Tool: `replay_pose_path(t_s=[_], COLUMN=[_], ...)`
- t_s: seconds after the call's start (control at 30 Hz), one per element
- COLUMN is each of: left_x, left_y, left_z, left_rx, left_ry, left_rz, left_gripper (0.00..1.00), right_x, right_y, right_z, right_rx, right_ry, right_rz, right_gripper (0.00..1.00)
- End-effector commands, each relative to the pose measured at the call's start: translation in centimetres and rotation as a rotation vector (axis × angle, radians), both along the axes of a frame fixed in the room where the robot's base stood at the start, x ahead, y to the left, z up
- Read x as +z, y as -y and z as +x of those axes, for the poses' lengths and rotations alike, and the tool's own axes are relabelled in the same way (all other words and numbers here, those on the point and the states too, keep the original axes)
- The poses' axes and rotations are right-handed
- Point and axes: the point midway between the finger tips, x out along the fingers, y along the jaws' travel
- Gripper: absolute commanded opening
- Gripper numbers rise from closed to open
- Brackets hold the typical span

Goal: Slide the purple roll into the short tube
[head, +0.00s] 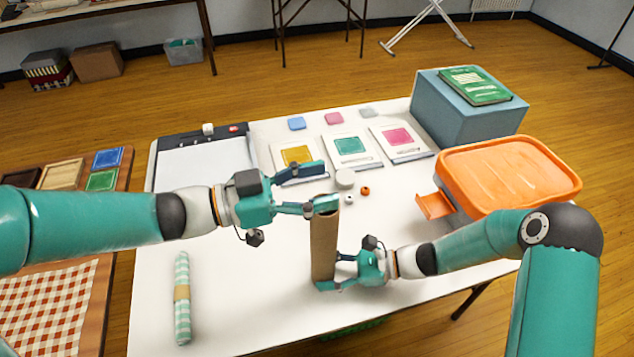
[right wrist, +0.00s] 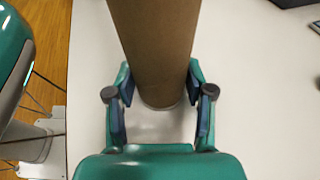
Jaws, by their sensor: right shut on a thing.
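A brown cardboard tube (head: 323,248) stands roughly upright near the table's middle, its open end up; it also fills the top of the right wrist view (right wrist: 155,45). My right gripper (head: 327,272) is shut on the tube near its lower end, a finger on each side (right wrist: 160,100). My left gripper (head: 327,184) is open, its fingers spread wide at the tube's top. Its lower fingertip overlaps the tube's mouth in the picture; I cannot tell whether it touches. No purple roll shows; the tube's inside is hidden.
A green-striped roll with a tan band (head: 182,300) lies on the white table (head: 225,265) at left. A white round lid (head: 345,179) and small beads are behind the tube. An orange-lidded box (head: 510,172) and blue box (head: 465,115) stand right.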

Motion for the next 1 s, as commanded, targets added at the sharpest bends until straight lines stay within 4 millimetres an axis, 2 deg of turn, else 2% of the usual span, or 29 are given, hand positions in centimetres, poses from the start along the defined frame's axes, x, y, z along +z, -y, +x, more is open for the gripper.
replay_pose_path(t_s=[0.33,0.47,1.0], left_x=[0.0,0.0,-0.1], left_y=[-0.1,-1.0,-10.1], left_z=[0.0,-0.2,-3.1], left_rx=[0.001,0.004,0.005], left_ry=[0.0,0.0,0.0], left_rz=[0.0,0.0,0.001], left_gripper=[0.62,0.62,0.62], right_x=[0.0,0.0,0.0], right_y=[0.0,0.0,0.0], right_z=[0.0,0.0,0.0], right_rx=[0.0,0.0,0.0], right_ry=[0.0,0.0,0.0], right_rz=[0.0,0.0,0.0], right_gripper=[0.33,0.33,0.33])
